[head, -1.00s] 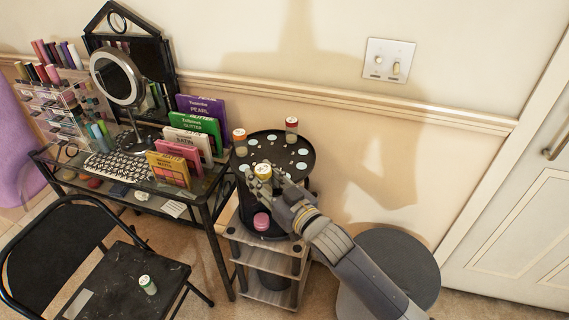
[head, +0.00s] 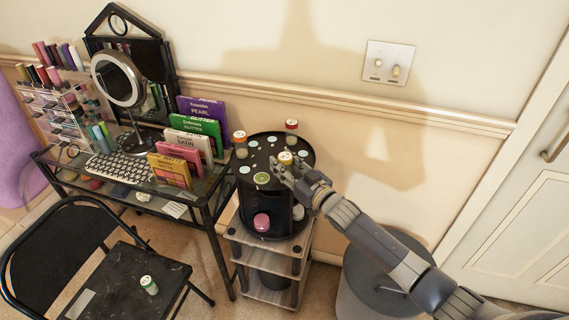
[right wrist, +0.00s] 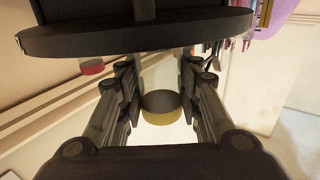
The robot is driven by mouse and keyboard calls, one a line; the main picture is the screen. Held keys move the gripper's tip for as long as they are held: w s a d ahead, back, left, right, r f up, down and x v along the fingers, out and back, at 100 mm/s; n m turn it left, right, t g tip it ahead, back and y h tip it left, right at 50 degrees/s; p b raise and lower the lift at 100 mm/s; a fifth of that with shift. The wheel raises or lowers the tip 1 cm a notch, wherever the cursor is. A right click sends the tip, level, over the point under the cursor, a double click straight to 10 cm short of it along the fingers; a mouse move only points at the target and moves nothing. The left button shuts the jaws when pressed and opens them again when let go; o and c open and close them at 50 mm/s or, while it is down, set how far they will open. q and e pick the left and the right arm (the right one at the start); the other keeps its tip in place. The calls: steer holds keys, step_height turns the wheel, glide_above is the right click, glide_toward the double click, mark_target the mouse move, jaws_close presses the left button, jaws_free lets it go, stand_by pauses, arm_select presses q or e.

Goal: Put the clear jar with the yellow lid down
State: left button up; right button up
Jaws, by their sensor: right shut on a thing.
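The clear jar with the yellow lid (head: 285,157) is between the fingers of my right gripper (head: 284,169), which is shut on it. It shows over the right part of the top of a round black stand (head: 249,168); whether its base touches the stand, I cannot tell. In the right wrist view, the jar's yellow-and-dark lid (right wrist: 163,119) sits between the two fingers of the right gripper (right wrist: 162,85), with the dark disc edge of the stand (right wrist: 135,36) close by. My left gripper is not in view.
On the stand's top are a jar with an orange lid (head: 240,137), a jar with a red lid (head: 291,127) and a green disc (head: 262,178). A pink item (head: 262,222) sits lower.

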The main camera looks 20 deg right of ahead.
steer(key=shift+f, duration=0.1)
steer(key=o, duration=0.9)
steer(key=shift+r, duration=0.3)
steer(key=v, duration=1.2)
steer(key=shift+f+b, duration=0.15)
steer(key=shift+b, duration=0.15)
